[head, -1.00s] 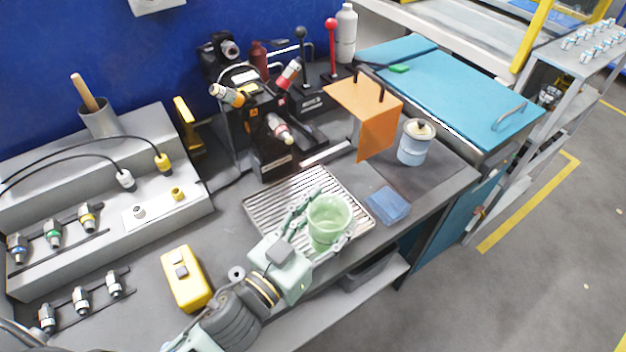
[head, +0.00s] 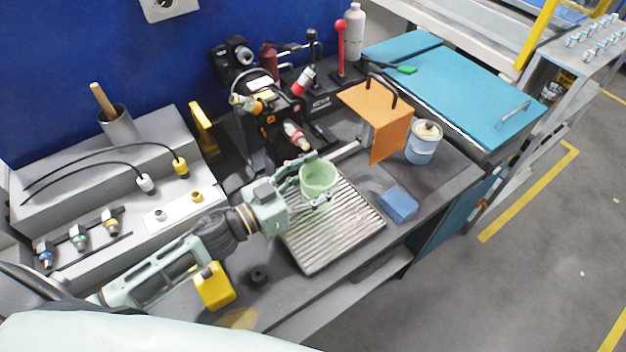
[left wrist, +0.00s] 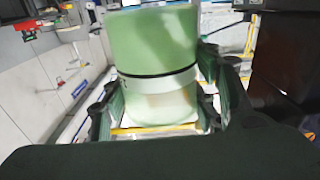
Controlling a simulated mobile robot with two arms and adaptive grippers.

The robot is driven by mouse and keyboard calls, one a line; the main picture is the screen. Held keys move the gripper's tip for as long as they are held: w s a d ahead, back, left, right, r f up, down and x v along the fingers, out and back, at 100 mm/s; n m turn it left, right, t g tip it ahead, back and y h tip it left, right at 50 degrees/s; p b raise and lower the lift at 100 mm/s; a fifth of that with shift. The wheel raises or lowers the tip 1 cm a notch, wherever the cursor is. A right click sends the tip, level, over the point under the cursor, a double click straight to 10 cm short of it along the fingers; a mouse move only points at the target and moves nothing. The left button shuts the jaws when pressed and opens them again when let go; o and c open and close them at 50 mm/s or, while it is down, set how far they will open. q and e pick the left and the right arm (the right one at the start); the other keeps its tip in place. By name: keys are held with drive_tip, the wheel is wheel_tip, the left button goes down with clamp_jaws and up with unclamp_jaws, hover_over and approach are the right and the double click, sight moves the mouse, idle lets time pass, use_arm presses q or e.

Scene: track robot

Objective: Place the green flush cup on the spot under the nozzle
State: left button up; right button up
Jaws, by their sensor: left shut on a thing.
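My left gripper (head: 308,180) is shut on the green flush cup (head: 318,177) and holds it over the back part of the ribbed metal drip tray (head: 335,232). The cup looks roughly upright, with its open rim up. In the left wrist view the cup (left wrist: 155,60) sits between the fingers, with a pale band around it. The nozzle (head: 297,136) with a red and white tip is on the black machine, just behind and left of the cup. I cannot tell the height of the cup above the tray. My right gripper is not in view.
A blue sponge (head: 399,204) lies right of the tray. An orange plate (head: 378,120) and a tin can (head: 423,142) stand behind it. A yellow block (head: 214,287) is under my left arm. The tray's front part is clear.

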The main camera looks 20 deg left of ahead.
sight(313, 184)
use_arm(q)
drive_tip(key=shift+w+a, duration=0.55)
drive_tip(key=shift+a, duration=0.15)
wheel_tip(313, 184, down, 3)
drive_tip(key=shift+f, duration=0.25)
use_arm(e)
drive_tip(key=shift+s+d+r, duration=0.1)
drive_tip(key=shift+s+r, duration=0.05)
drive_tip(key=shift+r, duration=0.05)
use_arm(q)
drive_tip(key=shift+f, duration=0.2)
drive_tip(key=o, duration=1.2)
drive_tip(key=shift+c, duration=0.2)
